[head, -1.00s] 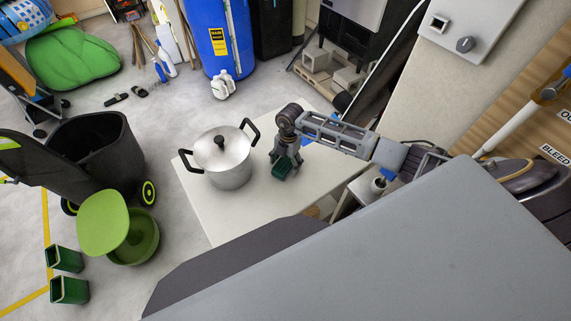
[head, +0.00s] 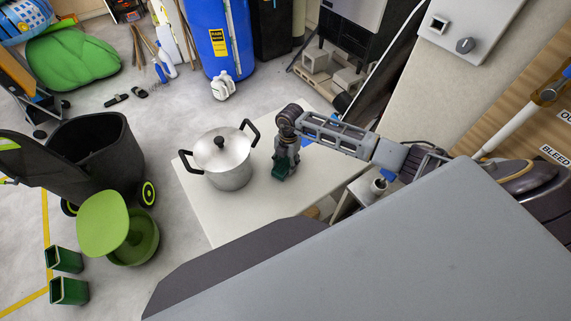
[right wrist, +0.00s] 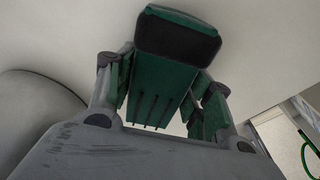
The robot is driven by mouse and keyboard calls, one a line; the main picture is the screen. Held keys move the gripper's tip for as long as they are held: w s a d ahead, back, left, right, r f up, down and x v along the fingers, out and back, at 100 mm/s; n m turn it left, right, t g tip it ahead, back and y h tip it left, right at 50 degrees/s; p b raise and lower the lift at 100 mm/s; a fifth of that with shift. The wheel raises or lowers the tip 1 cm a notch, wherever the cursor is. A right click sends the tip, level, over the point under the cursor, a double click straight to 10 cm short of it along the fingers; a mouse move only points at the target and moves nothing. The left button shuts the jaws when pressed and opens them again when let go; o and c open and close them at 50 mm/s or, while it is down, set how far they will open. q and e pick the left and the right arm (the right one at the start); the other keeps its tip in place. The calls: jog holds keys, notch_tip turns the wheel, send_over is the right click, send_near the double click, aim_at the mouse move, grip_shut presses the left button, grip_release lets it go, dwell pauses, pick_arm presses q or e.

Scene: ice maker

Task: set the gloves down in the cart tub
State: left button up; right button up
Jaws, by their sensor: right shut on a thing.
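My right gripper (head: 284,168) is beside the silver pot, to its right, over the white table. It is shut on the green-and-black gloves (head: 281,173), which hang small and dark at its tips in the head view. In the right wrist view the gripper (right wrist: 165,92) holds the gloves (right wrist: 157,85) between its fingers; thin dark slits and a dark end face show. The black cart tub (head: 97,141), with lime-rimmed wheels, stands on the floor at the left, well away from the gripper. Its inside is partly visible. My left gripper is not in view.
The lidded silver pot (head: 226,172) stands on the white table (head: 228,225). A green round bin (head: 141,248) and two green square pots (head: 68,290) are on the floor at left. A blue barrel (head: 220,42) stands behind. A large grey surface (head: 400,255) fills the lower right.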

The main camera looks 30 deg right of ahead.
aim_at(285, 162)
jog(key=shift+r, duration=0.5)
notch_tip(285, 162, up, 8)
jog(key=shift+f, duration=0.15)
jog(key=shift+r, duration=0.6)
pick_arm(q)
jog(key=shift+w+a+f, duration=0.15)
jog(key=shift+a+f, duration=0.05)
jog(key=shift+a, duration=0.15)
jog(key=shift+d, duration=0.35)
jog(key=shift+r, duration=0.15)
pick_arm(e)
jog(key=shift+r, duration=0.2)
